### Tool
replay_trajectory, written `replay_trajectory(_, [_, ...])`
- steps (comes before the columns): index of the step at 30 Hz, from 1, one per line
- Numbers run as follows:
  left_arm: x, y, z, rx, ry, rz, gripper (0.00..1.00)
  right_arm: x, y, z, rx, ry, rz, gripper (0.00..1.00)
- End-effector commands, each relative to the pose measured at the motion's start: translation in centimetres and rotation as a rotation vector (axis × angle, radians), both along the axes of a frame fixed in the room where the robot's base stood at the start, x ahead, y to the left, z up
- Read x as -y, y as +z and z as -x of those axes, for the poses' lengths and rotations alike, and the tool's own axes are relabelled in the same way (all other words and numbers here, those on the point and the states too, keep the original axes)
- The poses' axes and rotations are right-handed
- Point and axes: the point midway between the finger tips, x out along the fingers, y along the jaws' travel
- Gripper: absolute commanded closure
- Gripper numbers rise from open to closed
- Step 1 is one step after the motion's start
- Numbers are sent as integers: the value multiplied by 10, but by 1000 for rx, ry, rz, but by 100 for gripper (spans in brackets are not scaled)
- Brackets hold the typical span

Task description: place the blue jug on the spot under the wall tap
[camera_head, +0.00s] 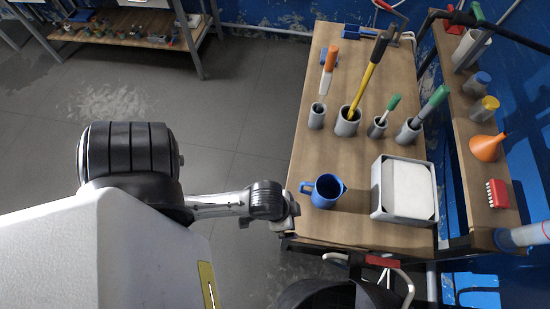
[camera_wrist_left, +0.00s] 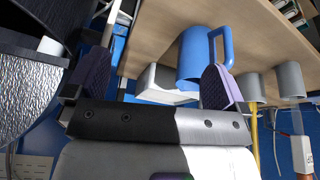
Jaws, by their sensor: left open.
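The blue jug (camera_head: 327,190) stands upright on the near left part of the wooden bench, its handle towards the left edge. My left gripper (camera_head: 291,212) is at the bench's left edge, just left of the jug and apart from it. In the left wrist view the jug (camera_wrist_left: 192,58) is ahead of the open fingers (camera_wrist_left: 157,70), nearer the right finger, which overlaps its lower right side. Nothing is between the fingers. My right gripper is not in view. I cannot make out the wall tap or the spot under it with certainty.
A white tray (camera_head: 433,191) is right of the jug. Several grey cups (camera_head: 316,117) with tools stand behind it. A dark round bin (camera_head: 290,297) is below the bench. The floor (camera_head: 240,110) leftward is clear.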

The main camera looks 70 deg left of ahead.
Motion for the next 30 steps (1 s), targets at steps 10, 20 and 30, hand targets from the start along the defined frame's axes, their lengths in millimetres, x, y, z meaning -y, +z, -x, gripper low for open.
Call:
replay_trajectory(10, [-25,-4,32,-29,57,-84,21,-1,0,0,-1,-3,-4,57])
replay_trajectory(20, [-25,-4,32,-28,56,-83,52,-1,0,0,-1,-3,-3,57])
replay_trajectory(30, [-25,-17,42,-53,55,-83,53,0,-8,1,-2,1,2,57])
